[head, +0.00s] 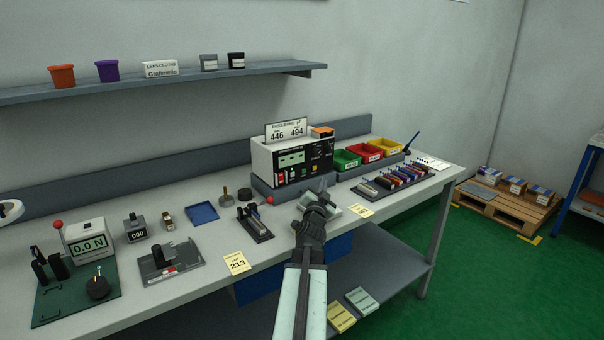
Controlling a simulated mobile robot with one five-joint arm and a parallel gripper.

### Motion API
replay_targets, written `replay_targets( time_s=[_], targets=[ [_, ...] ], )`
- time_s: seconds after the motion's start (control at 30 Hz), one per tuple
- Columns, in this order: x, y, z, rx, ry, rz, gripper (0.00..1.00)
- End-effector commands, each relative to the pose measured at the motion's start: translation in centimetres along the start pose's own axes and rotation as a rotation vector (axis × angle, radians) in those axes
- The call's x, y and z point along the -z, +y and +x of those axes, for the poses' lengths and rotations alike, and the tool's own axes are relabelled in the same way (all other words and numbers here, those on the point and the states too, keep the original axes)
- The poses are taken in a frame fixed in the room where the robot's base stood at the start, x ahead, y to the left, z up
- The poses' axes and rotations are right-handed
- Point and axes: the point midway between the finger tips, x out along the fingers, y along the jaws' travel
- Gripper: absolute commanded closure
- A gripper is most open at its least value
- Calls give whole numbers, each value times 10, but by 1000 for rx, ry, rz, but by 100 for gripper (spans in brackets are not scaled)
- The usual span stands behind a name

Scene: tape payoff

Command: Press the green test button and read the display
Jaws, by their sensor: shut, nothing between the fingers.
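A boxy tester (262,160) with a pale side and a black front stands on a dark base at the back of the workbench. Its pale green display (291,159) sits at the upper left of the front; its characters are too small to read. My gripper (322,188) is shut and empty. In the picture it lies just below the tester's right front, apart from the buttons as far as I can tell.
Green, red and yellow bins (347,159) stand right of the tester, with a rack of coloured tools (396,180) before them. A small black fixture (255,225) lies left of my gripper. A force gauge (88,240) showing 0.0 N stands far left. A sign (286,130) reads 446 and 494.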

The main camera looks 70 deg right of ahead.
Motion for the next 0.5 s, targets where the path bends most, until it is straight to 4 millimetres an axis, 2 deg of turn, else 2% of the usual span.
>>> replay_targets(
  time_s=[0.2,0.5],
  targets=[
    [-19,-19,25,3,-2,1,100],
    [-37,-37,48,3,-2,0,100]
  ],
)
